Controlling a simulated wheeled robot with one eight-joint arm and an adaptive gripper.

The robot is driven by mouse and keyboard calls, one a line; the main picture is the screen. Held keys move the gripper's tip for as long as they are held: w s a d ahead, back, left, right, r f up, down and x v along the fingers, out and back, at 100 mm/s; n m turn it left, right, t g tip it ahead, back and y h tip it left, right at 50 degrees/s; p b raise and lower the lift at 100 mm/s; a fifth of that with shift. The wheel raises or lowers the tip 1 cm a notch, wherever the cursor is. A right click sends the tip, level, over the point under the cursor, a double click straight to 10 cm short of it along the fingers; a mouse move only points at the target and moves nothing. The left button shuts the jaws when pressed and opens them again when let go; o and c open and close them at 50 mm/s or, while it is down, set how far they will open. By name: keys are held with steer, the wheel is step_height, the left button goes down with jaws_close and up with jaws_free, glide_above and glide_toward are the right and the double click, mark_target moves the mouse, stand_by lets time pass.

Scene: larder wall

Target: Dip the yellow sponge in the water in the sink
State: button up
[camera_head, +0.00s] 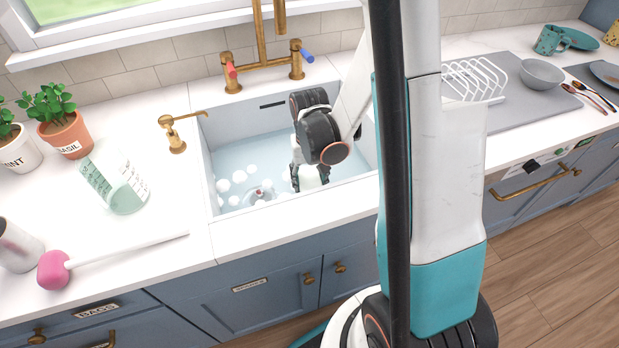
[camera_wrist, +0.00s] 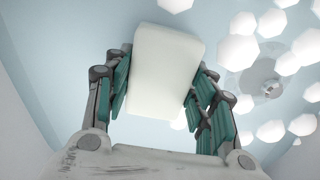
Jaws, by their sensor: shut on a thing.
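My gripper (camera_head: 308,178) reaches down into the sink (camera_head: 208,160), right of its middle. In the wrist view my gripper (camera_wrist: 162,85) is shut on a pale, off-white block (camera_wrist: 163,70), which looks like the sponge, though no clear yellow shows. The block sits between the teal finger pads. In the head view the block is hidden or cannot be told from the gripper. Pale blue water (camera_head: 250,150) with white foam blobs lies in the sink. I cannot tell whether the block touches the water.
A brass tap (camera_head: 265,65) stands behind the sink and a brass spout (camera_head: 175,135) on its left. A dish rack (camera_head: 474,80) stands on the right.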

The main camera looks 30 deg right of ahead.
mark_target(310, 178)
step_height(310, 178, up, 20)
steer(key=p, duration=1.3)
steer(key=shift+f+p, duration=0.15)
steer(key=shift+p, duration=0.15)
stand_by(0.5)
